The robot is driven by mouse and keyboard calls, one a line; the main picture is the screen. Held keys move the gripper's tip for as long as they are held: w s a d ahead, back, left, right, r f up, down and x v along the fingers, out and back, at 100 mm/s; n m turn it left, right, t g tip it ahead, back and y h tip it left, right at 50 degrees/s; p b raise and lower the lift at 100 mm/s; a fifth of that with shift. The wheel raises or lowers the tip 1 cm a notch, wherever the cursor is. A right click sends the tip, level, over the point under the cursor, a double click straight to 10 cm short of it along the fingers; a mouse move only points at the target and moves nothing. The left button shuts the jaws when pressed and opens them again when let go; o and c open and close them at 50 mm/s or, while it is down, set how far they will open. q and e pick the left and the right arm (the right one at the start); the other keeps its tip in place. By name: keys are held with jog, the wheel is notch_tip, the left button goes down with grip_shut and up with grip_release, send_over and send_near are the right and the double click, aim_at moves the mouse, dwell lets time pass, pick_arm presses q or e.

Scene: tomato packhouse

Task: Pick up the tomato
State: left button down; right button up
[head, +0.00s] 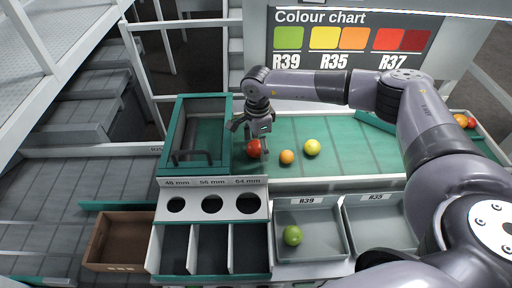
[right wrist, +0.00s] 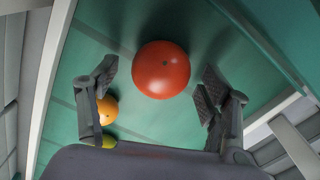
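A red tomato (head: 253,148) lies on the green belt at the back, beside the green-framed box. In the right wrist view the red tomato (right wrist: 161,69) is ahead of the fingertips, between their lines and not touched. My right gripper (head: 252,132) hangs over it, pointing down; in the right wrist view the gripper (right wrist: 153,88) is open and empty. An orange tomato (head: 287,157) and a yellow tomato (head: 312,147) lie to the right on the belt. The orange tomato (right wrist: 107,108) is partly behind a finger. My left gripper is not in view.
A green tomato (head: 292,235) sits in the grey R39 tray (head: 309,215); the R35 tray (head: 376,212) looks empty where visible. A sizing panel with three holes (head: 212,204) and a brown crate (head: 119,241) stand in front. The green-framed box (head: 197,101) is close to the gripper's left.

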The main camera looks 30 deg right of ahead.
jog(key=c, duration=0.8)
jog(key=shift+c, duration=0.2)
